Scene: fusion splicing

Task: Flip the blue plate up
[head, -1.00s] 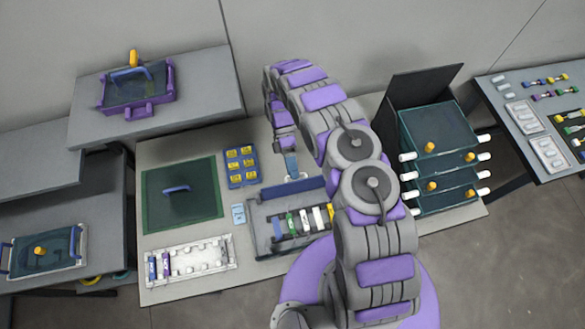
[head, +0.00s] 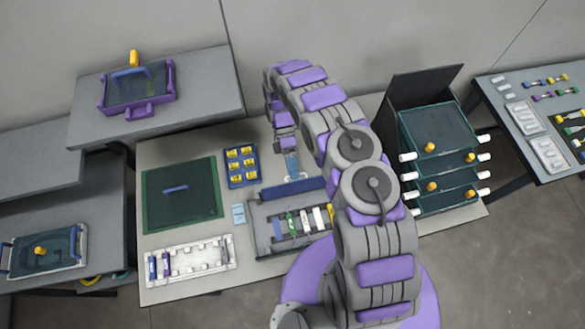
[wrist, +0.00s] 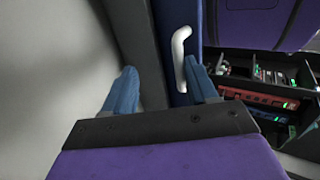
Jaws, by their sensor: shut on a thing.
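The blue plate (head: 292,188) stands along the back edge of a grey box (head: 262,238) on the middle table. In the wrist view the blue plate (wrist: 179,100) shows as a narrow upright strip with a white handle (wrist: 181,58) on it. My gripper (head: 292,167) is right behind and above the plate in the head view. In the wrist view my gripper (wrist: 163,88) has its blue fingers apart, with the plate's edge and a grey strip between them, and is shut on the plate. The exact contact is hard to see.
In front of the plate, the box holds several coloured pieces (head: 303,221). A blue tray with yellow items (head: 242,182) and a green panel (head: 160,208) lie to the left. A stack of dark green drawers (head: 438,140) stands at the right. A white rack (head: 215,267) lies in front.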

